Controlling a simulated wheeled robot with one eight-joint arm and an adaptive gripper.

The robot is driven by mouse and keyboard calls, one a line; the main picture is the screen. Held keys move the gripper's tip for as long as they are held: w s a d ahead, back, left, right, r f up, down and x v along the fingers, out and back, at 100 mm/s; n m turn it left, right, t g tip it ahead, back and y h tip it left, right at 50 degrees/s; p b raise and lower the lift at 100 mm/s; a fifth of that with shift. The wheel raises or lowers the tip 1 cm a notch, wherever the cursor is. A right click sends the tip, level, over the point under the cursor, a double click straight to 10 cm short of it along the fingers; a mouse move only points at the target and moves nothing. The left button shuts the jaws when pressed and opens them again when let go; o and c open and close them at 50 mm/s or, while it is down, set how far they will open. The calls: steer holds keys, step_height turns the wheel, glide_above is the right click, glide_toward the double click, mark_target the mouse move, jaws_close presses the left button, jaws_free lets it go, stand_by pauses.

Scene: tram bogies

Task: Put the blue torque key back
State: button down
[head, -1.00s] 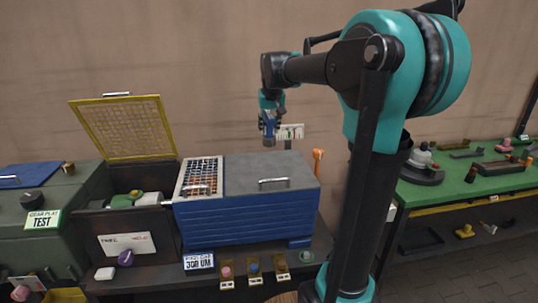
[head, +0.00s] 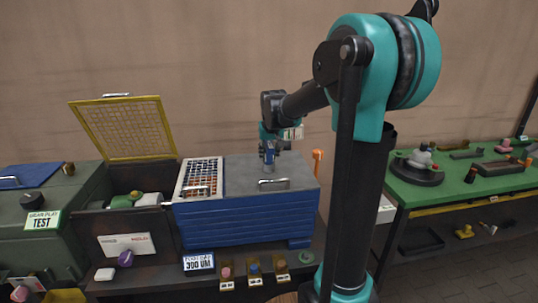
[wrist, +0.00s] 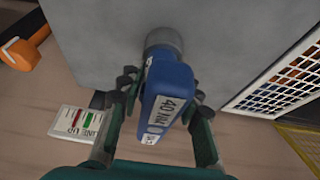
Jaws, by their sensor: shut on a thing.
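My gripper (head: 269,140) is shut on the blue torque key (head: 268,153), over the grey top of the blue cabinet. In the wrist view the key (wrist: 168,97) has a blue body with a white "40 NM" label and a grey round end. My gripper's fingers (wrist: 160,108) lie on both sides of it. The grey end points at the grey lid; I cannot tell whether it touches. Three small brown holders stand along the bench front, with a pink knob (head: 226,272), a blue knob (head: 254,268) and an orange-brown knob (head: 281,264).
The blue cabinet (head: 245,218) has a lid handle and a white-framed grille (head: 200,178). A yellow mesh lid (head: 125,130) stands open on its left. An orange handle (head: 317,160) rises at its right back corner. A green bench (head: 450,190) with parts is on the right.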

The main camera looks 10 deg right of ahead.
mark_target(271, 147)
steer(key=c, duration=1.1)
jaws_free()
steer(key=shift+f, duration=0.1)
steer(key=shift+o, duration=0.2)
steer(key=v, duration=1.2)
steer(key=shift+s, duration=0.1)
